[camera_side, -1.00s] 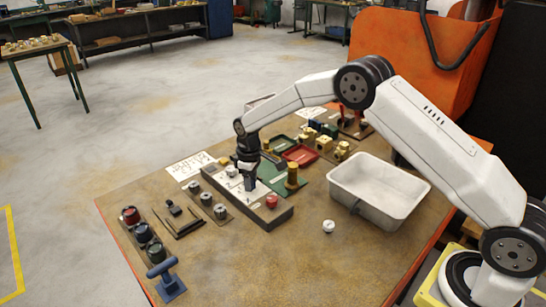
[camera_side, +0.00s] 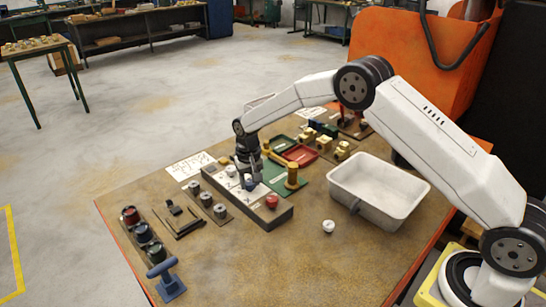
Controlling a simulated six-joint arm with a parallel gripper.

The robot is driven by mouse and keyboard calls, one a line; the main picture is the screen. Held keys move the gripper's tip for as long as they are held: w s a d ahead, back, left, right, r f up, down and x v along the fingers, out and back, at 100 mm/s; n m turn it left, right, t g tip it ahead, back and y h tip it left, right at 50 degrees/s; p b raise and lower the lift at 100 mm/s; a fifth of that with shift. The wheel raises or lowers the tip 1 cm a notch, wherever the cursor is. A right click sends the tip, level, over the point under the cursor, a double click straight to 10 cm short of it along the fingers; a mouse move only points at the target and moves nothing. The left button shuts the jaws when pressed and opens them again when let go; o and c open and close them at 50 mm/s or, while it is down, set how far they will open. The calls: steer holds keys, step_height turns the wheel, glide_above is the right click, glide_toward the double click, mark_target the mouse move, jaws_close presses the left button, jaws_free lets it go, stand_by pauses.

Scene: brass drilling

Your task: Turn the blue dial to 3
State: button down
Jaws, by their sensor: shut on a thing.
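The blue dial (camera_side: 250,185) sits on the grey control block (camera_side: 262,214), between a white dial (camera_side: 231,171) and a red dial (camera_side: 271,201). My gripper (camera_side: 249,177) points down over the blue dial and is shut on it, with a finger on either side. The fingers hide most of the dial, so its pointer and the numbers around it cannot be read.
A white bin (camera_side: 357,204) and a small white knob (camera_side: 328,226) are to the right. The front table is mostly clear.

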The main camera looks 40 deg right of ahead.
mark_target(250, 183)
steer(key=m, duration=0.3)
steer(key=shift+m, duration=0.3)
steer(key=m, duration=0.4)
steer(key=shift+w+a, duration=0.1)
stand_by(0.3)
steer(key=shift+c, duration=1.2)
jaws_free()
steer(key=shift+r, duration=3.95)
